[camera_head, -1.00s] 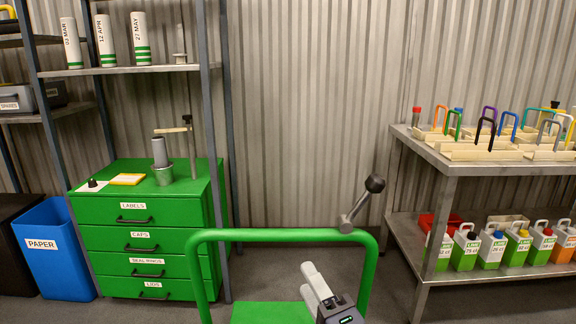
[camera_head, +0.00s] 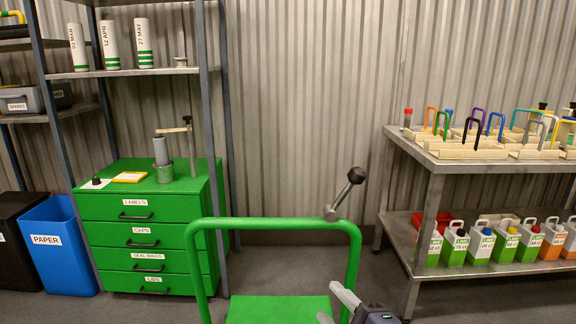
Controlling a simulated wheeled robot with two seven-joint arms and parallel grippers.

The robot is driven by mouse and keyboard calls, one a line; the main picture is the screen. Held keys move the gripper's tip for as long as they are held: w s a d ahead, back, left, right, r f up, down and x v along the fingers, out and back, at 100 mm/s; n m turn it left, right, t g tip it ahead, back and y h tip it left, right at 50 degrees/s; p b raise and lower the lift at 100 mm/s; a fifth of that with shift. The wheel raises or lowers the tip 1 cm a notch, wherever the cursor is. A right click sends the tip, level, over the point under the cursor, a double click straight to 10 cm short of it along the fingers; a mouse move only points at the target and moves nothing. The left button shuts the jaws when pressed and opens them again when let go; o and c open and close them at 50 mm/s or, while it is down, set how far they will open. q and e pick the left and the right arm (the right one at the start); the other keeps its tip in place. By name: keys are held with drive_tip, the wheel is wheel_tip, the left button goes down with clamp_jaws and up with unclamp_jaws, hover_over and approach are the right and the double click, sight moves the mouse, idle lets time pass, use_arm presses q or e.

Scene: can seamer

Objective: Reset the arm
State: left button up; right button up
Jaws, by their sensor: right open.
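My right gripper (camera_head: 334,304) shows at the bottom edge, right of centre, with its two grey fingers apart and nothing between them. It is beside the right post of a green tubular frame (camera_head: 275,223), near a green platform (camera_head: 277,309). A grey lever with a black ball knob (camera_head: 356,175) stands at the frame's top right, tilted to the right. My gripper is well below the knob and apart from it. The lower part of my right arm is cut off by the picture edge. My left gripper is not in view.
A green drawer cabinet (camera_head: 143,236) with a can press on top stands at the left, beside a blue paper bin (camera_head: 58,243). A metal shelf table (camera_head: 436,166) at the right carries wooden trays above and several jugs below. Grey floor lies between.

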drive_tip(key=s+d+f+m+g+h+p, duration=0.1)
drive_tip(key=s+d+f+m+g+h, duration=0.1)
drive_tip(key=s+d+f+m+g, duration=0.5)
drive_tip(key=s+d+f+m+g+h, duration=0.1)
drive_tip(key=s+d+f+m+g, duration=0.2)
drive_tip(key=s+d+m, duration=0.6)
drive_tip(key=a+r+m+p, duration=0.3)
drive_tip(key=r+p, duration=2.5)
drive_tip(key=p, duration=0.1)
drive_tip(key=shift+s+r+m, duration=0.35)
drive_tip(key=shift+r+m, duration=0.05)
